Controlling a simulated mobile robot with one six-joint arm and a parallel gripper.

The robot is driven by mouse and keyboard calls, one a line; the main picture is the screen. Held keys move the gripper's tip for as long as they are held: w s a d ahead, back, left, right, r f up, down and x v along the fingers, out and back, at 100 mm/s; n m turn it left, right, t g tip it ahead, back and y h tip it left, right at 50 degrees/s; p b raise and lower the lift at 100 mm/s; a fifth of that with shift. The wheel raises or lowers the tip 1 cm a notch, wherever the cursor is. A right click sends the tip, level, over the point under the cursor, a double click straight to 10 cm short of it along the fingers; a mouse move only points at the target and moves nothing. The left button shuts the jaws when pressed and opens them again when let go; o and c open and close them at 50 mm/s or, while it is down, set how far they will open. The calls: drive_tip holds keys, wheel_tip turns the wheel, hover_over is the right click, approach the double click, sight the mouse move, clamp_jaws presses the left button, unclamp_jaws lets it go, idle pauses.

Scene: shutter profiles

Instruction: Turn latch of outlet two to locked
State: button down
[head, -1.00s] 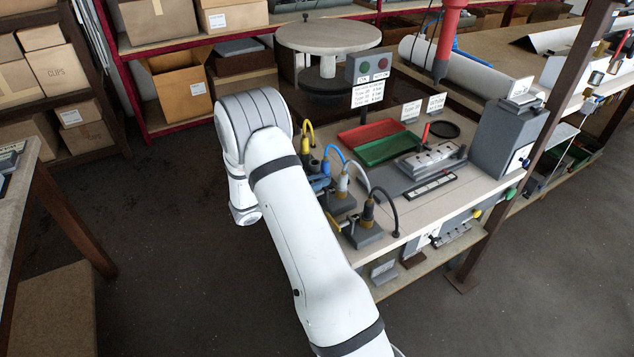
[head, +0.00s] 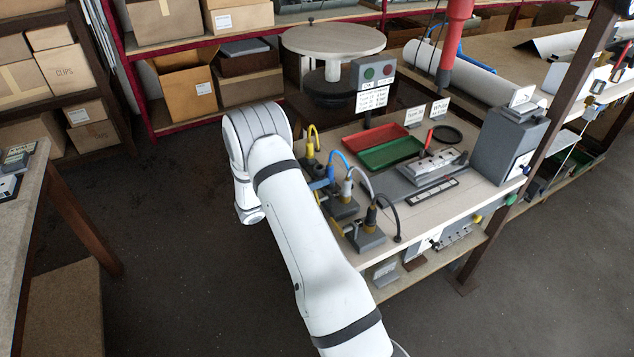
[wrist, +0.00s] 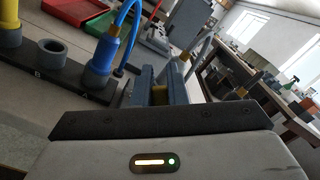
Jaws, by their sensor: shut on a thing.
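In the wrist view my gripper (wrist: 165,88) has its two grey-blue fingers closed on a small yellow piece (wrist: 159,95). Most of this piece is hidden, and I cannot read whether it is the latch of outlet two or how it is turned. A blue plug (wrist: 104,57) with a blue cable stands upright just left of the fingers, on a dark strip with a grey ring (wrist: 52,51) and a yellow plug (wrist: 10,28). In the head view my arm hides much of the gripper, beside the row of outlets at the bench's left edge.
In the head view, plugs with white and black cables (head: 371,217) stand close to my arm. A red tray (head: 375,143), a green tray (head: 390,154) and a grey box (head: 508,143) are on the bench. A red cylinder (head: 456,35) hangs above.

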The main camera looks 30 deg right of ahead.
drive_tip(key=n, duration=0.2)
drive_tip(key=w+f+n, duration=0.1)
drive_tip(key=n+p, duration=0.1)
drive_tip(key=n, duration=0.1)
drive_tip(key=shift+w+d+f+n, duration=0.1)
drive_tip(key=shift+w+f+n, duration=0.1)
drive_tip(key=shift+f+n, duration=0.15)
drive_tip(key=shift+w+f+n+p, duration=0.15)
drive_tip(key=shift+f+n, duration=0.35)
drive_tip(key=shift+n, duration=0.75)
drive_tip(key=shift+w+f+n+p, duration=0.15)
drive_tip(key=shift+f+n, duration=0.35)
drive_tip(key=shift+n, duration=0.7)
drive_tip(key=c, duration=1.7)
unclamp_jaws()
drive_tip(key=shift+s, duration=0.1)
drive_tip(key=shift+o, duration=1.3)
drive_tip(key=shift+d+f, duration=0.1)
drive_tip(key=shift+f, duration=0.05)
drive_tip(key=shift+a, duration=0.25)
